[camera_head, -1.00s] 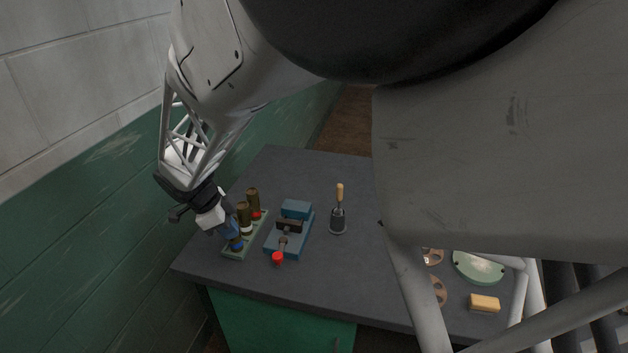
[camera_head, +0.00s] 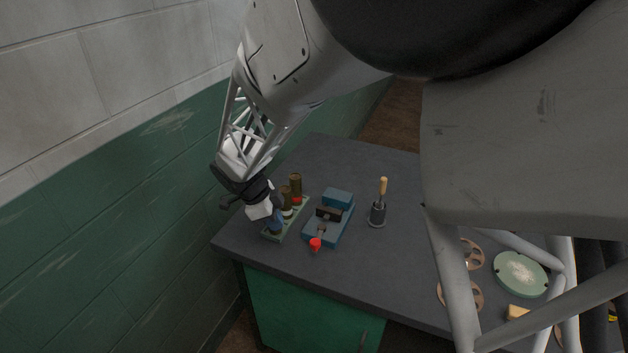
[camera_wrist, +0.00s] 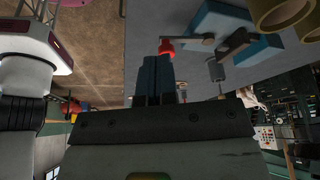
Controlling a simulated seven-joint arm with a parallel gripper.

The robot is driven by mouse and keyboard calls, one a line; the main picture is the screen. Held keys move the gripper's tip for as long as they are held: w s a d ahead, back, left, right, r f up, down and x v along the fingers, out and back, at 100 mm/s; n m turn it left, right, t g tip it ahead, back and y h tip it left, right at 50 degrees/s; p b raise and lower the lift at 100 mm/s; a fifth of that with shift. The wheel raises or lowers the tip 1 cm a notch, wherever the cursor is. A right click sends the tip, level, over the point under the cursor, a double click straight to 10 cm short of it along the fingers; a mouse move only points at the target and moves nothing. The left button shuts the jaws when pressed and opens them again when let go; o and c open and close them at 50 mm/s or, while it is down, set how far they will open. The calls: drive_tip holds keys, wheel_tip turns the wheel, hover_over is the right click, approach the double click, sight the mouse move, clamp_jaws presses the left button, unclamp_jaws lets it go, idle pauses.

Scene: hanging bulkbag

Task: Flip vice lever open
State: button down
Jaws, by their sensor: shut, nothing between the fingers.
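The blue vice (camera_head: 341,222) sits on the dark worktop, with a dark jaw block across it. Its lever ends in a red knob (camera_head: 315,244) near the front. The vice (camera_wrist: 212,22) is also in the wrist view, with the lever running to the red knob (camera_wrist: 166,46). My gripper (camera_head: 276,228) is shut and empty, left of the vice and over the green rack in the head view. In the wrist view its dark blue fingers (camera_wrist: 157,58) point at the knob, which appears just past the tips. I cannot tell whether they touch.
A green rack (camera_head: 297,222) with brown cylinders stands left of the vice. A wooden-handled tool in a dark holder (camera_head: 378,214) stands to its right. A round green dish (camera_head: 520,274) and brown discs lie farther right. A wall is close on the left.

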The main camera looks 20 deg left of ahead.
drive_tip(key=x, duration=0.6)
drive_tip(key=shift+w+d+f, duration=0.1)
drive_tip(key=shift+d+f, duration=0.05)
drive_tip(key=shift+f, duration=0.15)
drive_tip(key=shift+w+d, duration=0.2)
drive_tip(key=shift+d, duration=0.25)
drive_tip(key=shift+w+d, duration=0.2)
drive_tip(key=shift+d, duration=0.3)
drive_tip(key=shift+w+d, duration=0.35)
drive_tip(key=shift+d, duration=0.5)
